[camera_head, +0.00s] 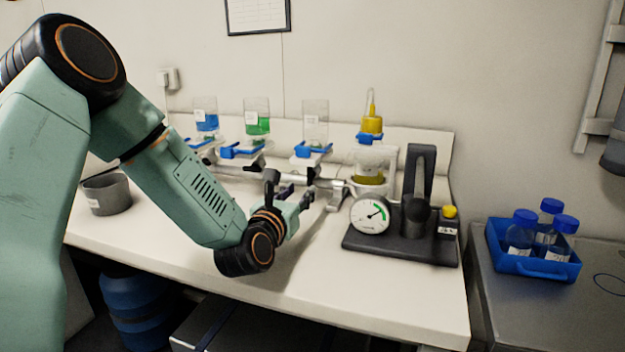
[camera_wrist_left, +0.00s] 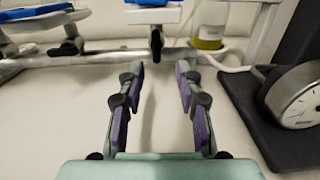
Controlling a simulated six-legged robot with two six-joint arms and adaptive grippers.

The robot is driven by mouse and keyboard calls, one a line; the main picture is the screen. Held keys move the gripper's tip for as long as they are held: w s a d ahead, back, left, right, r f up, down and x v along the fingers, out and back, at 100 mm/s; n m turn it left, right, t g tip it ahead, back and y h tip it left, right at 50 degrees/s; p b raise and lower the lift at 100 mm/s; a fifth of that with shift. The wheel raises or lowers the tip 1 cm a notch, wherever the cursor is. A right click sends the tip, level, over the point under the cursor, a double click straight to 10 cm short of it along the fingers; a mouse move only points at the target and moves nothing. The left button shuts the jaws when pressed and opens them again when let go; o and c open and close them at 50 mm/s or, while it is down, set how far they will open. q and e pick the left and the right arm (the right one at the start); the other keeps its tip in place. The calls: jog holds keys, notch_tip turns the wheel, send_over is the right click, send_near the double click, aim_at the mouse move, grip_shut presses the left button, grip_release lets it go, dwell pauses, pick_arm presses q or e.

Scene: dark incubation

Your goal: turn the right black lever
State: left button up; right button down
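A metal manifold pipe runs along the back of the bench, with several small black levers on it. The right black lever (camera_wrist_left: 156,42) hangs below a blue clamp in the left wrist view and also shows in the head view (camera_head: 313,172). My left gripper (camera_head: 302,184) is open and empty over the bench in front of the pipe. In the left wrist view its two purple-padded fingers (camera_wrist_left: 160,72) are spread apart, and the lever lies ahead, between and beyond the fingertips. Another black lever (camera_wrist_left: 71,42) is to the left. My right gripper is not in view.
A black pump stand (camera_head: 400,246) with a round gauge (camera_head: 370,214) is close right of the gripper. Funnels with blue (camera_head: 206,123) and green (camera_head: 257,122) liquid stand above the pipe. A grey cup (camera_head: 106,195) is at left. The front of the white bench (camera_head: 330,290) is clear.

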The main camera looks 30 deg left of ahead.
aim_at(308, 177)
pick_arm(q)
jog(key=shift+w+a+r, duration=0.1)
jog(key=shift+w+a, duration=0.1)
jog(key=shift+a, duration=0.05)
jog(key=b+x, duration=0.1)
jog(key=x, duration=0.4)
jog(key=shift+w, duration=0.3)
jog(key=shift+w+a, duration=0.15)
jog(key=shift+a+r, duration=0.1)
jog(key=shift+a, duration=0.1)
jog(key=shift+w+d, duration=0.1)
jog(key=shift+w, duration=0.2)
jog(key=shift+c, duration=0.4)
jog(key=shift+s, duration=0.25)
jog(key=c, duration=0.5)
grip_shut()
